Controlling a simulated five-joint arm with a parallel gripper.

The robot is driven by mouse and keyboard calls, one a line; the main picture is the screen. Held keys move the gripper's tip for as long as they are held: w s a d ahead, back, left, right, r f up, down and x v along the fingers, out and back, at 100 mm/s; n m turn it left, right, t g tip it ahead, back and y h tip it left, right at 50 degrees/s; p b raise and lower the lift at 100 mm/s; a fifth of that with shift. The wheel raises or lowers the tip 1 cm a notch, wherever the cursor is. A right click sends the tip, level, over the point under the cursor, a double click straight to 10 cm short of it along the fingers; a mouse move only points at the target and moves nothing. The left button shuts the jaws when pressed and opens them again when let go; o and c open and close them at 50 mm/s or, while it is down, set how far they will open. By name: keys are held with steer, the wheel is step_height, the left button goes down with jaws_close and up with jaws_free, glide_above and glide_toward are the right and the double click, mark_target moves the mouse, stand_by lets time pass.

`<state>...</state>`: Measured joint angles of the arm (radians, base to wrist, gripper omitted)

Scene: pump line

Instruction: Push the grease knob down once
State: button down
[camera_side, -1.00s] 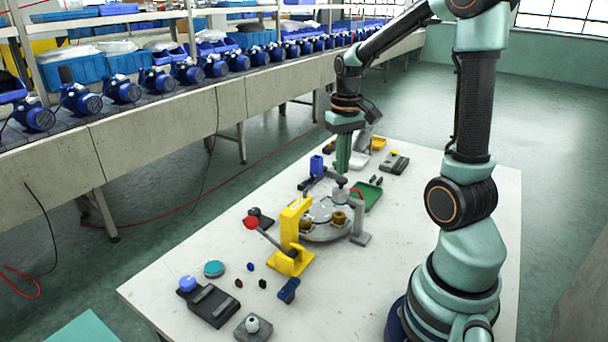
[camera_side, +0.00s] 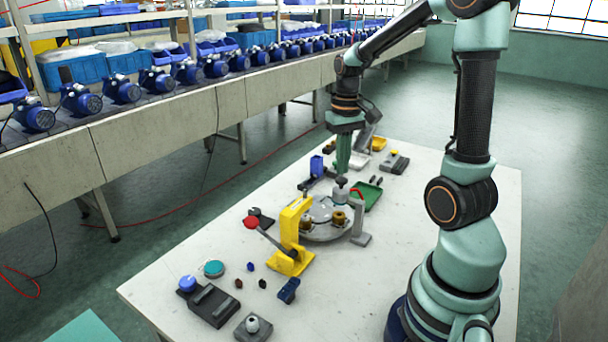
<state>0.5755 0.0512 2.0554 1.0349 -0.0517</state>
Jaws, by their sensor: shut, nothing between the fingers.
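The grease knob (camera_side: 341,181) looks like the small dark rounded knob on top of a light grey pot (camera_side: 340,194), at the back of the round fixture in the middle of the table. My gripper (camera_side: 342,171) points straight down with its green fingers shut and empty. The fingertips are right above the knob. I cannot tell whether they touch it or leave a small gap. The knob stands upright and its top is partly hidden by the fingertips.
A yellow press (camera_side: 291,235) with a red-ended lever (camera_side: 250,222) stands left of the round fixture (camera_side: 322,234). A green tray (camera_side: 372,196) lies to the right of the knob, and a blue holder (camera_side: 317,167) to its left. The table's front right (camera_side: 350,290) is clear.

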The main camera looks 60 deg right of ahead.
mark_target(342, 179)
steer(key=shift+f, duration=0.1)
stand_by(0.6)
steer(key=shift+f, duration=0.35)
steer(key=shift+f, duration=0.8)
steer(key=shift+r, duration=3.15)
